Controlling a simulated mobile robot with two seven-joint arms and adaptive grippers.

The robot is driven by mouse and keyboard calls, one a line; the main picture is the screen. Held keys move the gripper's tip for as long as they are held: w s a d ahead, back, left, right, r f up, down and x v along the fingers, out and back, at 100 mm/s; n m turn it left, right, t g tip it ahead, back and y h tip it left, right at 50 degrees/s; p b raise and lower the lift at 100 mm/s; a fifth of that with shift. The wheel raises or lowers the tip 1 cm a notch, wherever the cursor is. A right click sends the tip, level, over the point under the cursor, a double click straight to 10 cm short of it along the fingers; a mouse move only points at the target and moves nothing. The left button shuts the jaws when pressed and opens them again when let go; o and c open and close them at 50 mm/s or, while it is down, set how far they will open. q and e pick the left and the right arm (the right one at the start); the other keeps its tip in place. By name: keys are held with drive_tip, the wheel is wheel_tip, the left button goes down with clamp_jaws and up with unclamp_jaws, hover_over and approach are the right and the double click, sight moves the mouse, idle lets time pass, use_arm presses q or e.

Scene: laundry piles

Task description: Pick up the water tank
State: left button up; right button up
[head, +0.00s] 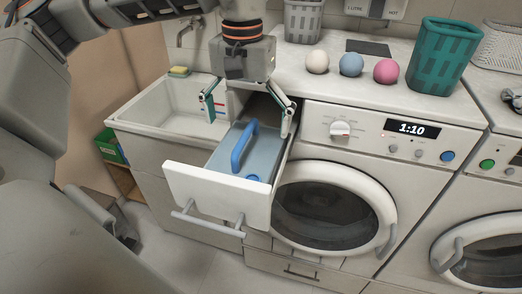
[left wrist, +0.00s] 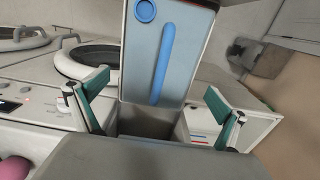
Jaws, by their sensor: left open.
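The water tank (head: 262,155) is a grey-blue box with a blue bar handle (head: 243,146) and a round blue cap, lying in a pulled-out white drawer (head: 215,193) of the washing machine. In the left wrist view the water tank (left wrist: 190,50) shows at top centre, with its handle (left wrist: 162,64) running lengthwise. My left gripper (head: 249,112) is open and empty, above the rear part of the drawer, with its fingers spread wide on either side. It also shows in the left wrist view (left wrist: 157,100), with the tank beyond the fingertips. My right gripper is not in view.
A sink (head: 170,103) with a sponge (head: 179,72) stands left of the drawer. The washing machine (head: 380,155) is to the right. On the counter are white (head: 317,62), blue (head: 351,64) and pink (head: 386,71) balls and a green basket (head: 442,57).

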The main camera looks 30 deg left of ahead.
sight(247, 150)
use_arm(q)
drive_tip(key=f, duration=0.2)
drive_tip(key=shift+s+f, duration=0.4)
drive_tip(key=f, duration=0.3)
drive_tip(key=shift+s+d+f, duration=0.2)
drive_tip(key=shift+f, duration=0.35)
drive_tip(key=shift+w+f, duration=0.1)
drive_tip(key=shift+f, duration=0.05)
drive_tip(key=c, duration=1.6)
drive_tip(key=shift+c, duration=0.9)
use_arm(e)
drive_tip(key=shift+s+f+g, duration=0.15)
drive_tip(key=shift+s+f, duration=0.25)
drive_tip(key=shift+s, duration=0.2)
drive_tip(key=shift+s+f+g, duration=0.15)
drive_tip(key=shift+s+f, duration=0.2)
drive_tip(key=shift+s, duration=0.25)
use_arm(q)
drive_tip(key=shift+r, duration=0.2)
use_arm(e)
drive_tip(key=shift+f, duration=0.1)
